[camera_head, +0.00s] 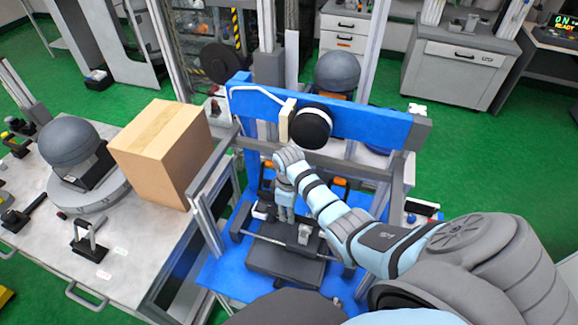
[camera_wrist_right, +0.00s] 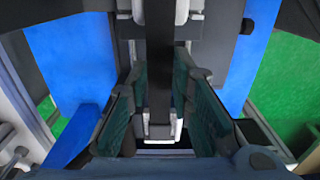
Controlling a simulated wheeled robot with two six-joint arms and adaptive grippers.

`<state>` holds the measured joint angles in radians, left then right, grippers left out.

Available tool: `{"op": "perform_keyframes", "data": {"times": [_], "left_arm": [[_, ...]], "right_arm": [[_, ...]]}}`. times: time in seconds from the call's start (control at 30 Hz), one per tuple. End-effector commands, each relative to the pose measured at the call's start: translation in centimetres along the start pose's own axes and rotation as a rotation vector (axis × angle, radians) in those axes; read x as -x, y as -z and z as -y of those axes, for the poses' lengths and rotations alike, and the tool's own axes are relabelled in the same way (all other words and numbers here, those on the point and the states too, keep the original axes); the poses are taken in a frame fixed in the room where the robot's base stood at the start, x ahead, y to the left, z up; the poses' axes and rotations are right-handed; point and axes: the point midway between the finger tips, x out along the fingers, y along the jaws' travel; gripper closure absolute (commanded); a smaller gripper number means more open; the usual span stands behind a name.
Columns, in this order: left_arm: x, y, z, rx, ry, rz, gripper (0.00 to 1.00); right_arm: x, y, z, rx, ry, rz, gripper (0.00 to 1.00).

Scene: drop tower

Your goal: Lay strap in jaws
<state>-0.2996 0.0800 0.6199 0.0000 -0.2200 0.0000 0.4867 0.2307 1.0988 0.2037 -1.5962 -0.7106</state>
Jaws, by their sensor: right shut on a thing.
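My right arm reaches in from the lower right in the head view. My right gripper (camera_head: 285,208) points down inside the blue tower frame, in front of the crossbeam. In the right wrist view the gripper (camera_wrist_right: 160,115) has its green-padded fingers on both sides of a dark strap (camera_wrist_right: 159,85) with a pale lower end, and is shut on it. In the head view the strap is hidden by the gripper. A dark fixture (camera_head: 286,262) with a metal rod stands on the blue base below; I cannot make out its jaws clearly. My left gripper is not in view.
A blue crossbeam (camera_head: 368,126) carries a black round drum (camera_head: 311,127) close above my wrist. Metal posts flank the work space. On the left, a bench (camera_head: 118,262) holds a cardboard box (camera_head: 150,160) and a grey dome (camera_head: 68,144). Green floor is free at the right.

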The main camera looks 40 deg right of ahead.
Motion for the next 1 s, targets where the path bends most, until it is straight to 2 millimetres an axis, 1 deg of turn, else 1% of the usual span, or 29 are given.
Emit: {"op": "perform_keyframes", "data": {"times": [0.13,0.17,0.3,0.57,0.63,0.73,0.9,1.0], "left_arm": [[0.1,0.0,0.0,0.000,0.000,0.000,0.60],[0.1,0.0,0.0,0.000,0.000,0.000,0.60],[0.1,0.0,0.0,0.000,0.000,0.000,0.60],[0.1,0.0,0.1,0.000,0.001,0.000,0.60],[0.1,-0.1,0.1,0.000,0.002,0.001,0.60],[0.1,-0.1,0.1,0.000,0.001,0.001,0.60],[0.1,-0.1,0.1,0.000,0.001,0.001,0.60],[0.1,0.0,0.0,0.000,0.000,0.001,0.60]], "right_arm": [[0.1,0.0,0.0,0.000,0.000,0.000,1.00],[0.1,0.0,0.0,0.000,0.000,0.000,0.78],[0.1,0.0,0.0,0.000,0.000,0.000,0.56],[0.1,0.0,0.0,0.000,0.000,0.000,0.56],[0.5,0.0,0.0,0.000,0.000,0.000,0.56],[2.0,0.1,-0.1,0.001,-0.003,-0.002,0.56],[5.8,0.1,-0.1,0.001,-0.003,-0.003,0.56],[7.2,0.1,0.0,0.000,-0.001,-0.001,0.56]]}}
